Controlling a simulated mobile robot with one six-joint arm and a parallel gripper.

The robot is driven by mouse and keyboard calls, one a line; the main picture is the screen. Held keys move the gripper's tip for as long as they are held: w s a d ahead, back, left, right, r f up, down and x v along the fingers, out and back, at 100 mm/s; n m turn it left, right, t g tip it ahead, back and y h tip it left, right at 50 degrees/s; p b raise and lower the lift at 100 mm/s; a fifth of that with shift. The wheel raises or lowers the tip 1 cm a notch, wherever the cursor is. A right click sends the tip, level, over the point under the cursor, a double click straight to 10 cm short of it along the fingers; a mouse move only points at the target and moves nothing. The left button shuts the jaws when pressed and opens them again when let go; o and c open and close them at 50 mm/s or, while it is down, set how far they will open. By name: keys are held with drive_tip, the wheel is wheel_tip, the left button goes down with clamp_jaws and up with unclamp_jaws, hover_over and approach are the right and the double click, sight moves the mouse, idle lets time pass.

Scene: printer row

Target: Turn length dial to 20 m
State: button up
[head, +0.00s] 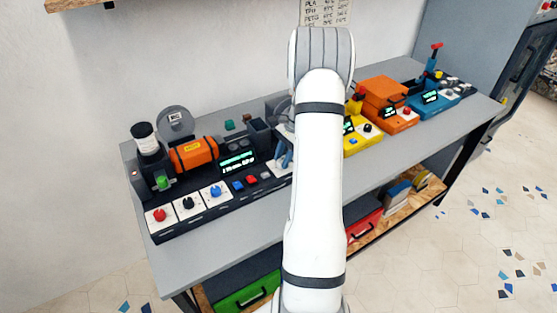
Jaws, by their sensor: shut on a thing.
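My gripper (285,158), with blue fingers, shows partly at the left edge of my white arm. Its fingertips are down at a white dial plate (275,171) at the right end of the dark winder console (215,207). It is shut on the dial there, which the fingers and arm mostly hide; its pointer and marks cannot be read. The console's lit display (238,161) shows green and white text too small to read. Red (159,215), black (188,203) and blue (215,191) knobs sit on white plates to the left.
Yellow (362,139), orange (398,122) and blue (432,102) stations stand to the right. The grey bench (225,231) is clear along its front.

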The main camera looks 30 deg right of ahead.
drive_tip(key=n+g, duration=0.1)
drive_tip(key=n, duration=0.1)
drive_tip(key=n+g, duration=0.1)
drive_tip(key=n, duration=0.2)
drive_tip(key=shift+w+n+h+b, duration=0.2)
drive_tip(key=shift+n+h+b, duration=0.1)
drive_tip(key=shift+b, duration=0.05)
drive_tip(key=shift+w+n+g+h, duration=0.1)
drive_tip(key=shift+n+g+h, duration=0.2)
drive_tip(key=shift+n, duration=0.85)
drive_tip(key=shift+n+g+h, duration=0.2)
drive_tip(key=shift+n+g, duration=0.2)
drive_tip(key=shift+n, duration=0.75)
drive_tip(key=o, duration=1)
drive_tip(key=shift+b, duration=0.3)
drive_tip(key=b+v, duration=0.1)
drive_tip(key=v, duration=0.6)
drive_tip(key=shift+w+r, duration=0.2)
drive_tip(key=shift+r, duration=0.15)
